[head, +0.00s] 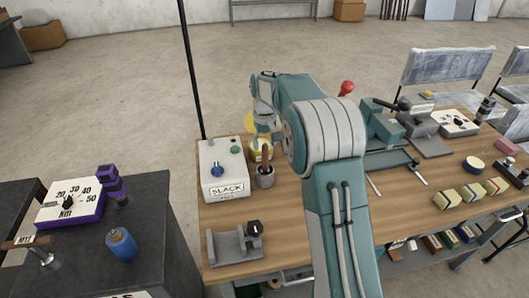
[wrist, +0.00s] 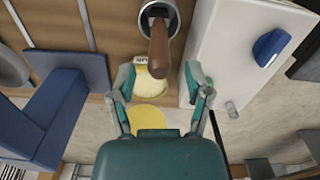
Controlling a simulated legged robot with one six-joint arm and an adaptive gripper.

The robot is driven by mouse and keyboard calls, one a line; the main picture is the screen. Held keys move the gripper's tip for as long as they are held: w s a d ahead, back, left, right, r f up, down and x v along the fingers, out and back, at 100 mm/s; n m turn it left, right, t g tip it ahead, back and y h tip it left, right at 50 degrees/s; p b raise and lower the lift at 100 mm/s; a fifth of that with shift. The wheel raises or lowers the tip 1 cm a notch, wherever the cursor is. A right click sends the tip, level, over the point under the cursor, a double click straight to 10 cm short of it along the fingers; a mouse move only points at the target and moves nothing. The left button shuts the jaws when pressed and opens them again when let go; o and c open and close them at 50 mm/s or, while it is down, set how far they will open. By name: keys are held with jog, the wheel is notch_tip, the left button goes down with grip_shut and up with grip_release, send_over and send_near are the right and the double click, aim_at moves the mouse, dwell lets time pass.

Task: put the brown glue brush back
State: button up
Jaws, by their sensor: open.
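The brown glue brush (head: 265,157) stands handle up in a small grey cup (head: 265,180) beside the SLACK box. The wrist view shows its brown handle (wrist: 158,52) rising from the round cup (wrist: 146,30). My gripper (wrist: 158,78) is open and empty, its two fingers spread on either side of the handle's line. The handle's end shows just beyond the fingertips, and I cannot tell the height gap. A yellow glue pot with a small label (wrist: 151,84) shows behind the handle. The brush's lower end is hidden in the cup.
The white SLACK box (head: 223,170) stands close to the left of the cup; it borders my right finger in the wrist view (wrist: 235,50). A grey bracket (head: 235,245) sits nearer on the wooden bench. A dark pole (head: 190,70) rises at the bench's left back corner.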

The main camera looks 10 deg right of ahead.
notch_tip(320, 180, up, 8)
jog(key=shift+f, duration=0.1)
jog(key=s+r+t, duration=0.1)
jog(key=s+r, duration=0.4)
jog(key=s, duration=0.4)
jog(key=s+r+t, duration=0.2)
jog(key=s+r, duration=0.3)
jog(key=s, duration=0.4)
jog(key=s+f+m+t, duration=0.1)
jog(key=s+f, duration=0.1)
jog(key=s, duration=0.7)
jog(key=s+f+t, duration=0.1)
jog(key=s+f, duration=0.2)
jog(key=s, duration=0.7)
jog(key=shift+f+m+t, duration=0.15)
jog(key=shift+m+t, duration=0.15)
jog(key=shift+m, duration=0.1)
jog(key=shift+w, duration=0.1)
